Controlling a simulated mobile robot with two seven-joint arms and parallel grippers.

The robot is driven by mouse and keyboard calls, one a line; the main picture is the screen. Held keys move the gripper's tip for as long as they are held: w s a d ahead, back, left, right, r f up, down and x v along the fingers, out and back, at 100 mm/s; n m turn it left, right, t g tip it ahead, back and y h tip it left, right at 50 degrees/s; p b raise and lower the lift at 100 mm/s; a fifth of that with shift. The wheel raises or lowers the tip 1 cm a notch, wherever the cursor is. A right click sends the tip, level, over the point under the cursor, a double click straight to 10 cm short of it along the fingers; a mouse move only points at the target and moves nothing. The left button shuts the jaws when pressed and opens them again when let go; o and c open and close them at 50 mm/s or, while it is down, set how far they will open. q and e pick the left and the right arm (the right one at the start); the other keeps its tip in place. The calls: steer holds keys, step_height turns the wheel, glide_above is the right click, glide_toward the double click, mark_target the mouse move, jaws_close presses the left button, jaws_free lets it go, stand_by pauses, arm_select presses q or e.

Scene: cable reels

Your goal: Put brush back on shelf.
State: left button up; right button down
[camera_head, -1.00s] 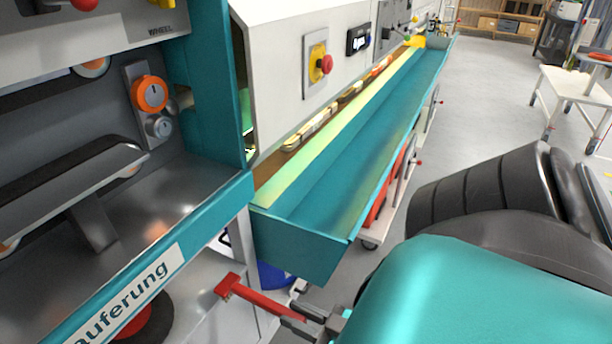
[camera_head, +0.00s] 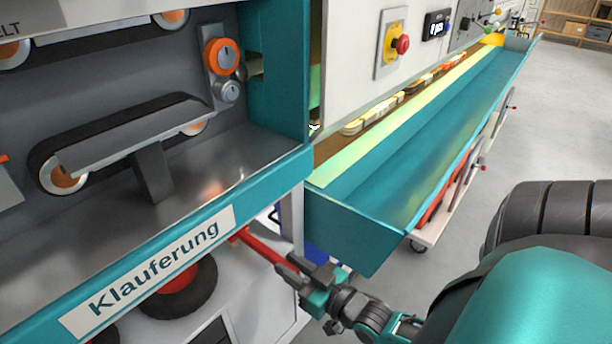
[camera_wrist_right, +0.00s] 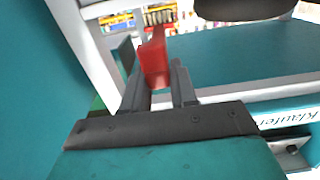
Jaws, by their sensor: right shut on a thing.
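The brush is red with a long thin handle (camera_head: 262,246). My right gripper (camera_head: 296,270) is shut on the handle, below the front edge of the teal machine bench. The far end of the brush is hidden behind the bench's "Klauferung" label (camera_head: 150,272). In the right wrist view the red brush (camera_wrist_right: 155,62) stands between the two fingers of my right gripper (camera_wrist_right: 168,88). A grey lower shelf (camera_head: 232,285) lies under the bench, with a dark wheel with a red centre (camera_head: 180,290) on it. My left gripper is not in view.
A long teal trough (camera_head: 400,165) juts out just right of the gripper. A grey sanding belt unit (camera_head: 140,140) sits on the machine above. A wheeled cart (camera_head: 440,222) stands under the trough. Grey floor is open at the right.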

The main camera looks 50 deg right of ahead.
mark_target(255, 246)
steer(key=w+b, duration=0.1)
steer(key=w, duration=0.2)
steer(key=w+b, duration=0.2)
steer(key=w, duration=0.2)
steer(key=w+a+b, duration=0.1)
steer(key=w+b, duration=0.1)
steer(key=w, duration=0.2)
steer(key=shift+f, duration=0.1)
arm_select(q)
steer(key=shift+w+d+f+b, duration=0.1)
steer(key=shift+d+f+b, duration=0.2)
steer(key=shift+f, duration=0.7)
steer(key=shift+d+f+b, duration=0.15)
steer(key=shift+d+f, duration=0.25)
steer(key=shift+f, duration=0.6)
arm_select(e)
steer(key=shift+w+f, duration=0.1)
steer(key=shift+f, duration=0.6)
steer(key=c, duration=0.8)
jaws_free()
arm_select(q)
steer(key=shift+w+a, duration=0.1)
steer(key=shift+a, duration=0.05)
